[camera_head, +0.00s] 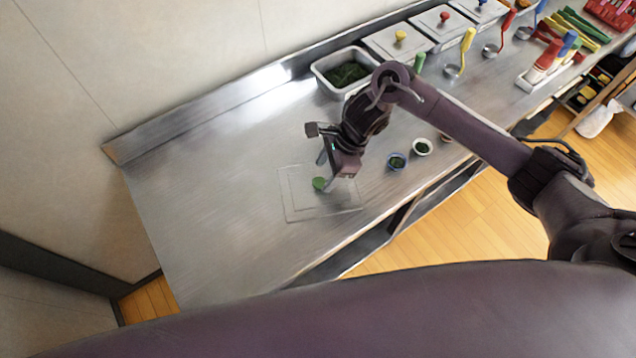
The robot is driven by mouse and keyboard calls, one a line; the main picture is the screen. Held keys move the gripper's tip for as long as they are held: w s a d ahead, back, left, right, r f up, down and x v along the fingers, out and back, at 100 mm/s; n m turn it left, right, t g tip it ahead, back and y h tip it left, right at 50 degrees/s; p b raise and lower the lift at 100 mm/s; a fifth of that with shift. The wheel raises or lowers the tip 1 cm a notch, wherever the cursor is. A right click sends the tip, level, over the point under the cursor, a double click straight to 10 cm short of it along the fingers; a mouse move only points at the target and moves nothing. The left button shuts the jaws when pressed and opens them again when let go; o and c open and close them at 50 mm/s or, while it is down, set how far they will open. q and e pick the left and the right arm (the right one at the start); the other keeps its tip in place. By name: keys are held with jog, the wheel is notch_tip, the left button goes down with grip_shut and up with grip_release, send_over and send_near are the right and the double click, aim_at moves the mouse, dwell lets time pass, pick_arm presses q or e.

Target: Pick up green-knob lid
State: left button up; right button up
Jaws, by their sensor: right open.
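The green-knob lid (301,206) lies flat on the steel counter as a thin, pale rectangular plate. Its green knob (319,184) stands near the middle of the lid. My right gripper (325,172) is open just above the lid, with its fingers pointing down beside the knob. From this view I cannot tell whether a finger touches the knob. Part of the lid's upper right side is hidden behind the gripper. My left gripper is not in view.
An open container with dark green contents (319,76) stands at the back, near lidded containers with yellow (400,36) and red knobs. Small cups with green contents (397,161) sit right of the lid. The counter (210,190) left of the lid is clear.

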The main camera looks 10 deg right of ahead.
aim_at(320, 181)
jog(key=x, duration=0.1)
jog(key=p+x, duration=0.1)
jog(key=x, duration=0.1)
jog(key=shift+w+d+f+p, duration=0.1)
jog(key=shift+w+f+p, duration=0.1)
jog(key=shift+f+p, duration=0.15)
jog(key=shift+f, duration=0.45)
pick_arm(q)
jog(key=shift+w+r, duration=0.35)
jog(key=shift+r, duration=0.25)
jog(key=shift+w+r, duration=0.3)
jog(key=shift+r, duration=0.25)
pick_arm(e)
jog(key=c, duration=1.2)
jog(key=shift+o, duration=0.2)
jog(key=shift+r, duration=0.1)
